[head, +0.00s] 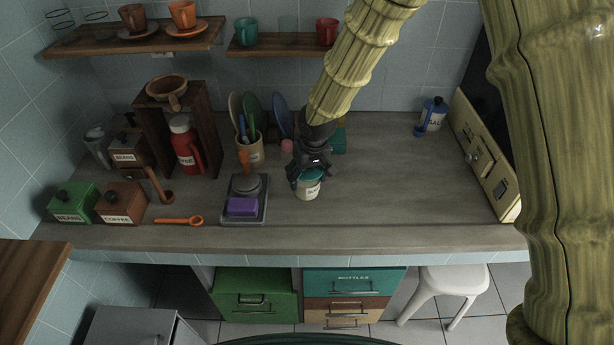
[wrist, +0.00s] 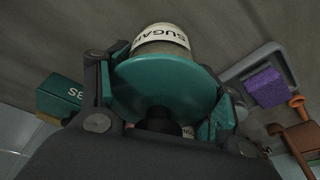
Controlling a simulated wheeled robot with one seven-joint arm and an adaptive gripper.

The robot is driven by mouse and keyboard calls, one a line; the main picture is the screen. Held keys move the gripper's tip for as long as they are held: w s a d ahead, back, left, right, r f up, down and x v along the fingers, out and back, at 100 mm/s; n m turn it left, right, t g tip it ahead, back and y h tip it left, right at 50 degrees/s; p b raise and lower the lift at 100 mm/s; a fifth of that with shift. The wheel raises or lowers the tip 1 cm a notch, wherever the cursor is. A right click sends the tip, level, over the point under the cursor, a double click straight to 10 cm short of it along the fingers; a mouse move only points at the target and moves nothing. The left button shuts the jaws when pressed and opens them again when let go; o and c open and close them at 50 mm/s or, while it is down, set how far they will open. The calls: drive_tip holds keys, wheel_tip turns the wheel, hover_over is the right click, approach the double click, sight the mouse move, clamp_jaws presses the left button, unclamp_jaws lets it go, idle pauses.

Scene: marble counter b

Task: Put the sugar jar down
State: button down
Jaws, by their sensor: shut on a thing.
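The sugar jar (head: 309,189) is pale with a white label and a teal lid, and its label reads SUGAR in the wrist view (wrist: 160,38). My gripper (head: 309,172) is above the counter, shut on the jar around its teal lid (wrist: 165,88). The jar looks upright in the head view, near the middle of the grey counter (head: 400,195). I cannot tell whether its base touches the counter, as no clear gap shows.
A grey tray (head: 232,214) with a purple sponge (head: 242,206) lies just left of the jar. A utensil crock (head: 250,153) stands behind left. A blue salt jar (head: 433,115) is at the back right. The counter right of the jar is clear.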

drive_tip(key=shift+f, duration=0.7)
drive_tip(key=shift+f, duration=0.1)
drive_tip(key=shift+c, duration=1.6)
unclamp_jaws()
drive_tip(key=b+v, duration=0.1)
drive_tip(key=v, duration=1.1)
drive_tip(key=shift+b, duration=0.35)
